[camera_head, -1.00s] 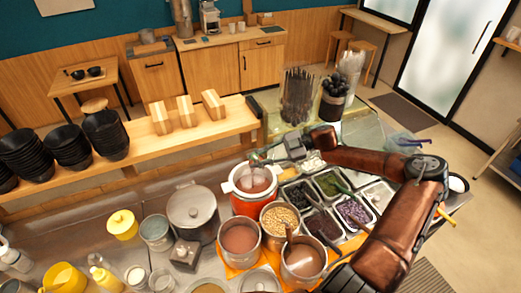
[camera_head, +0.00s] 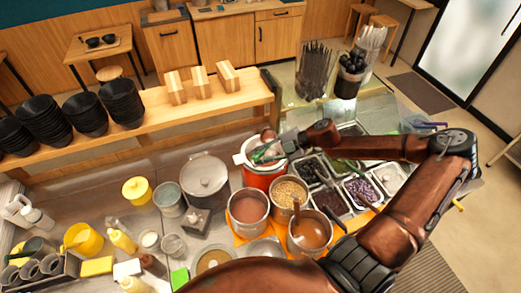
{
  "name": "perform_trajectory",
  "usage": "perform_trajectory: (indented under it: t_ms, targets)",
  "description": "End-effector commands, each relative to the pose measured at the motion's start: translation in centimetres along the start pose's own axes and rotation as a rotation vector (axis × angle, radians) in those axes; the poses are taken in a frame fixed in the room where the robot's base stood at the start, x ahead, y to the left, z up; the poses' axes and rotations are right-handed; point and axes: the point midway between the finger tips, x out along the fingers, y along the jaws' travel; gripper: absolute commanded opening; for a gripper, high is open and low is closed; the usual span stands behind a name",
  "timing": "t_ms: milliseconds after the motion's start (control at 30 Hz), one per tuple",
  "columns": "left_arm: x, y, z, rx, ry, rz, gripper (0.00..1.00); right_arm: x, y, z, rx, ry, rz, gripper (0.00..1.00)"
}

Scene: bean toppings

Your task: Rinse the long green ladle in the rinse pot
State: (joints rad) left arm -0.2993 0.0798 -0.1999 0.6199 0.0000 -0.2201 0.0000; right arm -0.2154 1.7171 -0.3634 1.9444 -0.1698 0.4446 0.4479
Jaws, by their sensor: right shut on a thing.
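My right gripper (camera_head: 284,147) is shut on the green ladle (camera_head: 262,155) at the right rim of a red pot (camera_head: 262,181) with a white rim. The ladle's green part shows over the pot's mouth. Its lower end is hidden, so I cannot tell how deep it reaches. No label shows which pot is the rinse pot. My left gripper is out of view.
Metal pots of brown liquid (camera_head: 247,208) and (camera_head: 309,233) and a pot of beans (camera_head: 289,192) stand close in front. Topping trays (camera_head: 361,191) lie to the right under my right arm.

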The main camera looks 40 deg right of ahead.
Motion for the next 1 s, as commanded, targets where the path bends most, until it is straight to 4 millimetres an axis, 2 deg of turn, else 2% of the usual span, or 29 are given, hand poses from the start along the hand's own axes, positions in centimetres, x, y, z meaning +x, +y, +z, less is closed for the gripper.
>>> perform_trajectory:
  t_ms: [267,500,1000]
  targets:
    - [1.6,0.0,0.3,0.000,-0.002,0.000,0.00,1.9,-2.1,0.1,-0.099,-0.090,-0.019,0.00]
    - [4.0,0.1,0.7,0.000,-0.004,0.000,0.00,3.5,-3.8,0.2,-0.177,-0.163,-0.035,0.00]
    - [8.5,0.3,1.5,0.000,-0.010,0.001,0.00,5.5,-6.0,1.0,-0.282,-0.261,-0.057,0.00]
